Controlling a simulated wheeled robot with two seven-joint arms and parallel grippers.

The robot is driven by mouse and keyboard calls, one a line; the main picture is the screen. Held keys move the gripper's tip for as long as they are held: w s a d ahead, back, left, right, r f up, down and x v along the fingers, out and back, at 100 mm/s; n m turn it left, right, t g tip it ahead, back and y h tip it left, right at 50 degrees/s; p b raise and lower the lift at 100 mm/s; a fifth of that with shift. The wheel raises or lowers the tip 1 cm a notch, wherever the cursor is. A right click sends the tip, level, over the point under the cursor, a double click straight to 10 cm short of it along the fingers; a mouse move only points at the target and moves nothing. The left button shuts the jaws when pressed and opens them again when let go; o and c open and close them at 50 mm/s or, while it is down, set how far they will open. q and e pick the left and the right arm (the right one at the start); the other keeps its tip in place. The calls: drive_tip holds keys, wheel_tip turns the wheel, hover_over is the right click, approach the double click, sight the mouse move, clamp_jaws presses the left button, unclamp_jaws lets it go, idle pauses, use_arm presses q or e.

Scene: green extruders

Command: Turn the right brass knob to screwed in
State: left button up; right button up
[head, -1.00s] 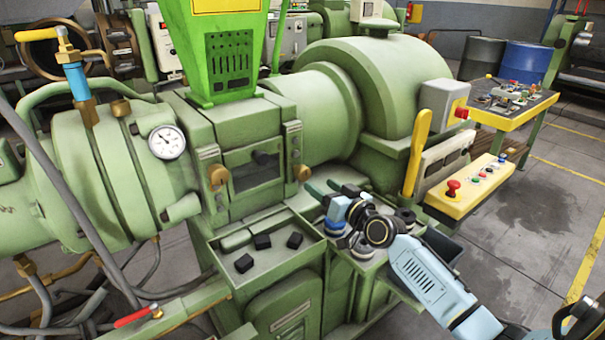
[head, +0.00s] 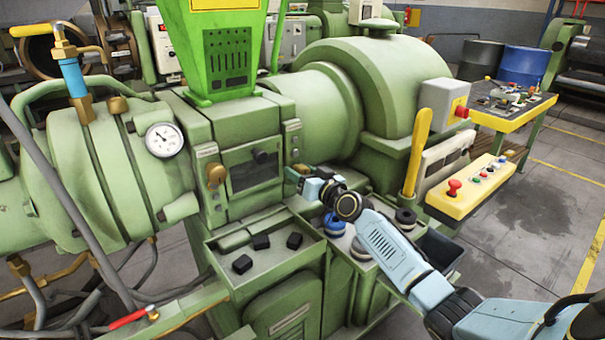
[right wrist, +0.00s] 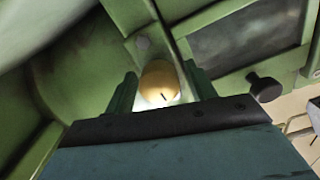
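The right brass knob (right wrist: 158,82) sits on the green machine's front. In the right wrist view it lies between the two dark green fingers of my right gripper (right wrist: 160,92), with a narrow gap beside it. My right gripper looks open around it. In the head view my right gripper (head: 294,175) is at the right edge of the dark window (head: 254,170) and largely covers the knob. The left brass knob (head: 216,174) is at the window's left edge. My left gripper is out of view.
A tray (head: 262,268) with several black blocks (head: 262,242) juts out below the window. Round blue and black parts (head: 334,224) lie on a ledge under my right arm. A yellow lever (head: 417,150) and a yellow control panel (head: 468,190) stand to the right.

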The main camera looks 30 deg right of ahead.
drive_tip(key=c, duration=0.8)
drive_tip(key=shift+c, duration=0.2)
